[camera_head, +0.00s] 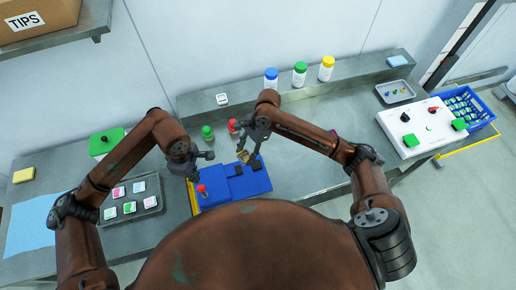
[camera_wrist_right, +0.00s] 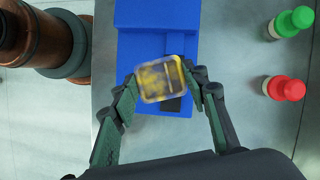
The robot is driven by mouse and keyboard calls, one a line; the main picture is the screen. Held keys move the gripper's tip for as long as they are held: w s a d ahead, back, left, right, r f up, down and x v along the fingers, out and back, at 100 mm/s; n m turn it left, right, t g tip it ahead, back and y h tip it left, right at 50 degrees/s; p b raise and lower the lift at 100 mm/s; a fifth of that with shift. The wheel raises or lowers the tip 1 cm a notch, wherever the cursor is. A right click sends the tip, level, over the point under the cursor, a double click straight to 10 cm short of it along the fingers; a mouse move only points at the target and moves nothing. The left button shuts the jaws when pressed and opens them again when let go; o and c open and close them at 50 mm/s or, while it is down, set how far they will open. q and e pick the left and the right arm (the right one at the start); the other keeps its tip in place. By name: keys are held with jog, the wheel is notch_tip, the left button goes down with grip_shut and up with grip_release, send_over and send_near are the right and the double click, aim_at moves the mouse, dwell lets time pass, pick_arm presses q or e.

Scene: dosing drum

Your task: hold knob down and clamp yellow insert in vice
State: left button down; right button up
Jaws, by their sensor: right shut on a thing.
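The blue vice (camera_head: 232,188) lies on the bench in front of me, with dark jaw parts on top. The red knob (camera_head: 201,188) stands at its left end. My left gripper (camera_head: 203,167) is just behind the knob in the picture, its fingers apart and empty. My right gripper (camera_head: 247,150) is shut on the yellow insert (camera_wrist_right: 160,78), a clear-edged block with yellow inside. The insert is tilted between the fingertips and seems above the vice, which also shows in the right wrist view (camera_wrist_right: 140,45). Contact between insert and vice cannot be told.
A tray of coloured pieces (camera_head: 132,207) lies at the left. A white control panel (camera_head: 415,128) stands at the right. Several capped bottles stand on the back ledge. Bench right of the vice is clear.

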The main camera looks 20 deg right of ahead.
aim_at(200, 187)
jog(key=f+m, duration=0.1)
jog(key=w+a+f+m+t, duration=0.1)
jog(key=m, duration=0.1)
jog(key=shift+f+m, duration=0.2)
jog(key=shift+m, duration=0.1)
jog(key=shift+f, duration=4.2)
pick_arm(q)
jog(key=shift+f, duration=0.1)
jog(key=shift+f, duration=1)
jog(key=shift+f, duration=0.15)
jog(key=shift+f, duration=0.95)
jog(key=shift+f, duration=0.15)
jog(key=shift+f, duration=0.95)
